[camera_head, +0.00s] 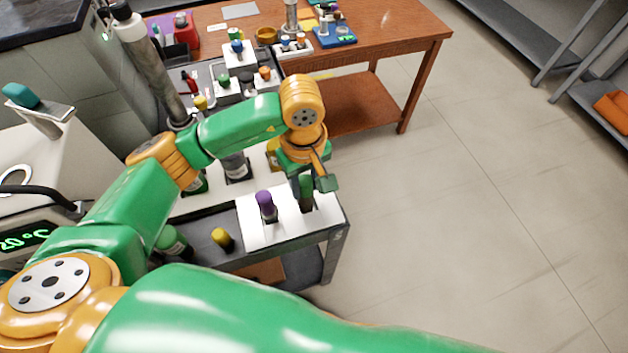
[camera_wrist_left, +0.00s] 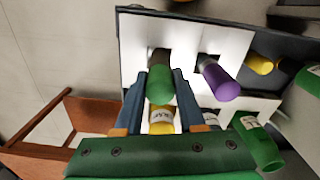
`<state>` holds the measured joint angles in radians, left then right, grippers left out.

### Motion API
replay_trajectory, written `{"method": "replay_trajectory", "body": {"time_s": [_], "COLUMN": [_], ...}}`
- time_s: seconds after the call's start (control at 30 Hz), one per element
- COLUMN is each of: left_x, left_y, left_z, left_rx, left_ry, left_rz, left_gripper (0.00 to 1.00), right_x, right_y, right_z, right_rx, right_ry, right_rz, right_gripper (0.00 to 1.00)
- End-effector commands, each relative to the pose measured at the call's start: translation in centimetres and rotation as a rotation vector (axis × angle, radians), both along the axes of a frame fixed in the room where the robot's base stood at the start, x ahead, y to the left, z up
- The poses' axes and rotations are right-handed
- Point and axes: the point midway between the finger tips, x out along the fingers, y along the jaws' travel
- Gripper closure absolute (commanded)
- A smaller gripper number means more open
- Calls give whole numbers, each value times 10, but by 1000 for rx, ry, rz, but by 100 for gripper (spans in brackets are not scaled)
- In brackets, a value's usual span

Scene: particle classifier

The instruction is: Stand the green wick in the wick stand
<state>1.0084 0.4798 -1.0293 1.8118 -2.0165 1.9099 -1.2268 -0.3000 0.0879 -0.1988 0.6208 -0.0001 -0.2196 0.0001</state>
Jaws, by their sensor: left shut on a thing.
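The green wick (camera_head: 305,190) is upright between the fingers of my left gripper (camera_head: 315,184), at the right end of the cart. My left gripper is shut on it. In the left wrist view the green wick (camera_wrist_left: 160,84) shows between the two fingers (camera_wrist_left: 160,104), over or in a dark hole of the white wick stand (camera_wrist_left: 184,38); I cannot tell how deep its lower end sits. The wick stand also shows in the head view (camera_head: 285,232). A purple-topped wick (camera_head: 265,204) stands in its other hole, left of the green one. My right gripper is not in view.
A yellow-capped piece (camera_head: 222,238) and a green bottle (camera_head: 172,242) stand on the dark cart left of the stand. More bottles stand behind, partly hidden by my arm. A wooden table (camera_head: 390,45) is at the back. The floor at the right is clear.

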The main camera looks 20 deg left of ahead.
Motion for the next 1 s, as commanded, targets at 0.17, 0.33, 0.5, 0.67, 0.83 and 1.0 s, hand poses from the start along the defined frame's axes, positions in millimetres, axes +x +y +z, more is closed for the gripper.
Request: {"method": "replay_trajectory", "body": {"time_s": [0.17, 0.33, 0.5, 0.67, 0.83, 1.0], "left_x": [-1, -1, 0, -1, -1, 0], "left_y": [-1, -1, -1, -1, -1, -2], "left_z": [-13, -13, -16, -15, -15, -5], "left_rx": [-1, -1, 0, -1, -1, -3], "left_ry": [-1, -1, -1, -1, -1, -4], "left_rz": [-5, -6, -6, -6, -6, -6], "left_gripper": [100, 100, 56, 31, 31, 31], "right_x": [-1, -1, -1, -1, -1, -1], "right_y": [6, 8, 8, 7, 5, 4], "right_z": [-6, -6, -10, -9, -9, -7], "right_rx": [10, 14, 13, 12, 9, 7], "right_ry": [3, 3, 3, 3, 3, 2], "right_rz": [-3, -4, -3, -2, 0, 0], "right_gripper": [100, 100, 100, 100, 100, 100]}}
